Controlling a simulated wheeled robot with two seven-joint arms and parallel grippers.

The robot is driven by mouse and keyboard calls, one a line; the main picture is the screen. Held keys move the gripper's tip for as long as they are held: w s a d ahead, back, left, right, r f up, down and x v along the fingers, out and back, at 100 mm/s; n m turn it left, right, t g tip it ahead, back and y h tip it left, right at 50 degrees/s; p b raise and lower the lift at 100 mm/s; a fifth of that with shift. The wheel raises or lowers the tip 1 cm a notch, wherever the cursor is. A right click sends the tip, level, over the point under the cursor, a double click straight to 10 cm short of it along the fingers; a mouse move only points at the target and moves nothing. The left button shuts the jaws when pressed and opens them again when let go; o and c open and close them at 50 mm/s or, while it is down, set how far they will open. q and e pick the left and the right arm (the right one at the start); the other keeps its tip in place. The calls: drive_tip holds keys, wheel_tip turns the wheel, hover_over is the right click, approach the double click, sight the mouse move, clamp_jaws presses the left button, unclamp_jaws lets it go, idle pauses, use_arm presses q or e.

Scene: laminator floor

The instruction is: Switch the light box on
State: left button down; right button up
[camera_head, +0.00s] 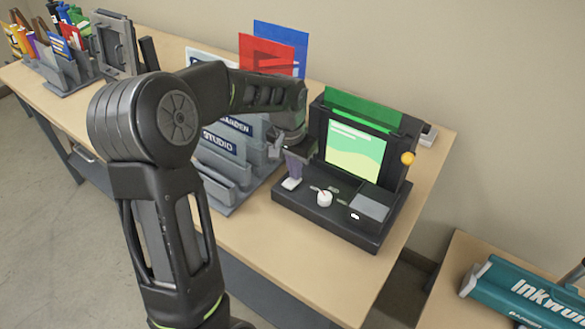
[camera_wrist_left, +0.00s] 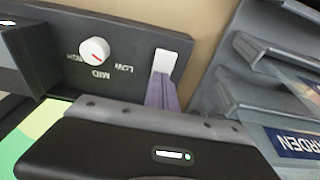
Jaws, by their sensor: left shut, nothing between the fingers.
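The light box (camera_head: 312,129) is a black unit on the table, with an upright panel that shows a bright green and cream picture. On its base, a white rocker switch (camera_head: 291,184) sits at the left and a white knob (camera_head: 324,198) near the middle. My left gripper (camera_head: 296,164) is shut and empty, with purple fingertips just over the switch. In the left wrist view the fingertips (camera_wrist_left: 163,92) overlap the lower end of the white switch (camera_wrist_left: 165,61); I cannot tell if they touch. The knob (camera_wrist_left: 95,50) has a red pointer and LOW and MID labels.
A grey rack (camera_head: 222,188) with STUDIO-labelled sheets stands close left of the light box. Red and blue panels (camera_head: 272,52) stand behind. Racks of coloured items (camera_head: 68,70) fill the far left. A teal INKWULF roll (camera_head: 520,295) lies at the right. The table front is clear.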

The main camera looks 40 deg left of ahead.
sight(291, 182)
use_arm(q)
drive_tip(key=shift+s+d+f, duration=0.1)
drive_tip(key=shift+s+f, duration=0.35)
drive_tip(key=shift+f, duration=0.15)
drive_tip(key=shift+s, duration=0.55)
drive_tip(key=shift+w+r+p, duration=0.1)
drive_tip(key=shift+r+p, duration=0.2)
drive_tip(key=shift+r, duration=0.25)
wheel_tip(291, 182, up, 5)
drive_tip(key=p, duration=0.2)
drive_tip(key=shift+f+p, duration=0.1)
drive_tip(key=shift+p, duration=0.25)
drive_tip(key=s+r+b, duration=0.2)
drive_tip(key=s+r, duration=0.1)
drive_tip(key=r, duration=0.5)
drive_tip(key=shift+r, duration=0.35)
